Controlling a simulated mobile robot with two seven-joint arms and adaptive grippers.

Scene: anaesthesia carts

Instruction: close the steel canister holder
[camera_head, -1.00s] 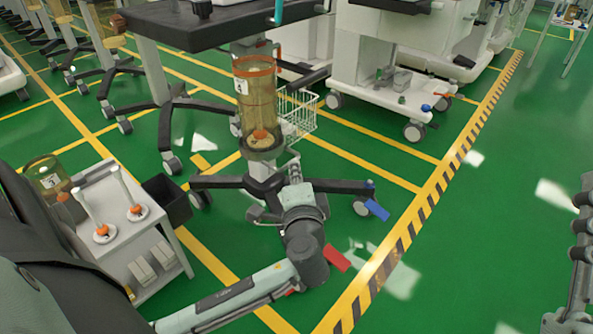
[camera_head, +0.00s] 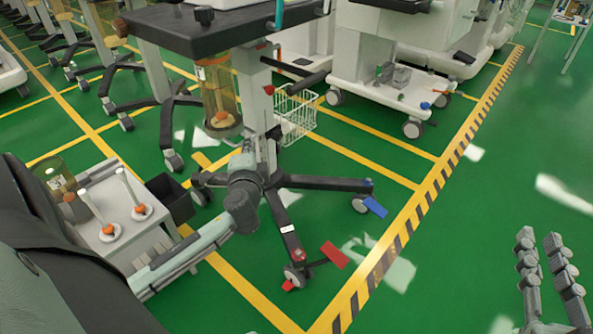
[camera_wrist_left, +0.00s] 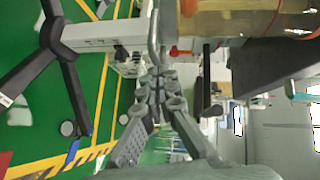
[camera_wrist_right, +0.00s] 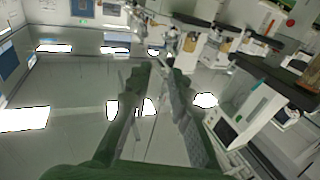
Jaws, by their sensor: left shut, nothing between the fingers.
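The amber canister (camera_head: 217,95) of the steel holder hangs under the dark top of the cart (camera_head: 225,28), to the left of the grey post (camera_head: 254,95). My left arm reaches up from the lower left to just below the canister; its fingers are hard to make out in the head view. In the left wrist view my left gripper (camera_wrist_left: 153,88) is shut and empty, with the amber canister (camera_wrist_left: 250,20) close by at the top. I cannot tell if they touch. My right gripper (camera_head: 546,262) is open and empty at the lower right, far from the cart; its spread fingers also show in the right wrist view (camera_wrist_right: 157,85).
A wire basket (camera_head: 295,113) hangs right of the post. The cart's black legs (camera_head: 320,183) spread over the green floor. A small grey table (camera_head: 130,235) with white-and-orange items stands at left beside a black bin (camera_head: 168,198). Floor at right is clear.

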